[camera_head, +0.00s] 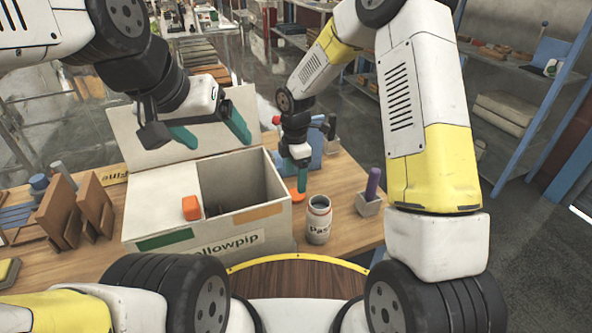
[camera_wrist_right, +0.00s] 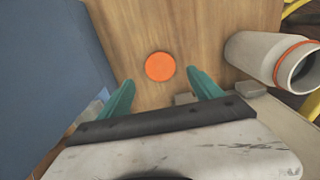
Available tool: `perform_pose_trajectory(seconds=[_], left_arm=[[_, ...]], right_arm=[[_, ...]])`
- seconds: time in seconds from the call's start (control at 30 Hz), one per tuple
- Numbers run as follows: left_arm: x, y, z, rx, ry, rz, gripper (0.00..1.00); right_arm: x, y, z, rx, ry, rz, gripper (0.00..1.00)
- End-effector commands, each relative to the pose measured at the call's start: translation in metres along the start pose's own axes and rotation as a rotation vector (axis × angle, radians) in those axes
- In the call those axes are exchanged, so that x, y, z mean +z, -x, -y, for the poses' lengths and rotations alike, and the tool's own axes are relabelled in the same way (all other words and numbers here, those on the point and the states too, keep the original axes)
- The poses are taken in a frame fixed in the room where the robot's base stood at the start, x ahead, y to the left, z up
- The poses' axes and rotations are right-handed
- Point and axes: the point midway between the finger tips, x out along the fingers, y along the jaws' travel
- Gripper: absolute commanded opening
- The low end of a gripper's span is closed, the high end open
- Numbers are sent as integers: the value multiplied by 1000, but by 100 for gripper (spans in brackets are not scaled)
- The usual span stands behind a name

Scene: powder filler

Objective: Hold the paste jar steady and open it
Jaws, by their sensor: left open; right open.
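The paste jar (camera_head: 319,220) stands upright on the table, right of the box, with its mouth open. In the right wrist view the jar (camera_wrist_right: 262,55) shows an orange band near its open rim. A round orange lid (camera_wrist_right: 160,66) lies flat on the wood, apart from the jar; in the head view the lid (camera_head: 298,195) is partly hidden. My right gripper (camera_head: 300,176) is open, pointing down above the lid; in its wrist view the lid shows beyond the gap between the green fingers (camera_wrist_right: 162,88). My left gripper (camera_head: 212,134) is open and empty above the box, away from the jar.
A white box (camera_head: 276,225) labelled "Yellowpip" has its lid raised and an orange block (camera_head: 191,207) on it. A small grey holder (camera_head: 369,204) with a purple item stands right of the jar. Brown wooden boards (camera_head: 60,211) stand at left. A blue object (camera_head: 313,152) is behind my right gripper.

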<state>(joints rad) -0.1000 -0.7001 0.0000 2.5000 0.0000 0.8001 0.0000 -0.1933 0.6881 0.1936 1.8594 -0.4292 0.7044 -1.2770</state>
Motion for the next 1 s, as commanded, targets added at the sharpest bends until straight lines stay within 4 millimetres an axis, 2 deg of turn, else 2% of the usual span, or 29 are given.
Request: perform_pose_trajectory(seconds=[0.1, 0.43, 0.53, 0.67, 0.8, 1.0], left_arm=[[0, 0, 0, 0, 0, 0, 83], [0, 0, 0, 0, 0, 0, 83], [0, 0, 0, 0, 0, 0, 83], [0, 0, 0, 0, 0, 0, 83], [0, 0, 0, 0, 0, 0, 83], [0, 0, 0, 0, 0, 0, 83]], right_arm=[[1, 26, -1, 4, -2, 0, 75], [3, 65, 2, 7, -23, 2, 75], [11, 87, 10, 33, -109, 7, 75], [28, 132, 35, 95, -321, 5, 75], [45, 180, 73, 170, -599, -21, 75], [59, 232, 133, 274, -993, -105, 75]])
